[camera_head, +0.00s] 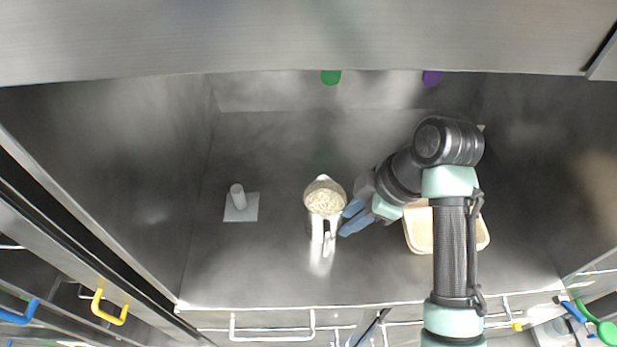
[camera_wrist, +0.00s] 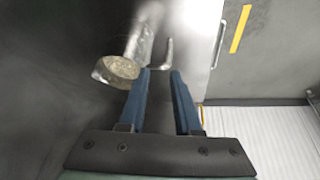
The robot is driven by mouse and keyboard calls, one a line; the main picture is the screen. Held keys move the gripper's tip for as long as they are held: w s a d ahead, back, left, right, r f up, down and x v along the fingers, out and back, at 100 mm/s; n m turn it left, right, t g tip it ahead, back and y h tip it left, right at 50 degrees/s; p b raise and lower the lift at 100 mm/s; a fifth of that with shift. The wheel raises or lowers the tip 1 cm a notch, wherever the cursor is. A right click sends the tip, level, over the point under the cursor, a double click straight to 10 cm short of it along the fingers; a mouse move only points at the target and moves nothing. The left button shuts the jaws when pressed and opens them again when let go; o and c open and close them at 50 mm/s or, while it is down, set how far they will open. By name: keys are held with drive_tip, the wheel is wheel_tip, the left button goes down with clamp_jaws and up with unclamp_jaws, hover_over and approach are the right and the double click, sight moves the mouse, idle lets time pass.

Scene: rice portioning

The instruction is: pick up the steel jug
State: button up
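The steel jug (camera_head: 318,226), filled with pale rice grains, stands on the steel worktop in the head view, its handle (camera_head: 328,243) toward the front edge. My gripper (camera_head: 344,220), with two blue fingers, is just right of the jug. In the wrist view the jug (camera_wrist: 142,40) is at upper left of centre, and its handle (camera_wrist: 169,52) lies just beyond the fingertips. My gripper (camera_wrist: 160,71) is open with an empty gap between its fingers. I cannot tell whether a finger touches the jug.
A cream tray (camera_head: 418,240) sits right of the jug, partly hidden behind my arm. A small grey plate with an upright post (camera_head: 238,197) stands on the left. The worktop between plate and jug is clear.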

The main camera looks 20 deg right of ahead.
sight(326, 249)
drive_tip(key=shift+g, duration=0.4)
drive_tip(key=f+b, duration=0.1)
drive_tip(key=f, duration=0.1)
drive_tip(key=a+f+b, duration=0.1)
drive_tip(key=f, duration=0.1)
drive_tip(key=f+b, duration=0.2)
drive_tip(key=f, duration=0.1)
drive_tip(key=shift+s+a+f, duration=0.1)
drive_tip(key=shift+s+a, duration=0.15)
drive_tip(key=shift+s, duration=0.1)
drive_tip(key=shift+w+p+x, duration=0.15)
drive_tip(key=shift+p+x, duration=0.05)
drive_tip(key=shift+x, duration=1.25)
drive_tip(key=shift+w+p+x, duration=0.2)
drive_tip(key=shift+x, duration=1.3)
drive_tip(key=shift+a, duration=0.15)
drive_tip(key=shift+c, duration=0.2)
clamp_jaws()
drive_tip(key=shift+r, duration=0.25)
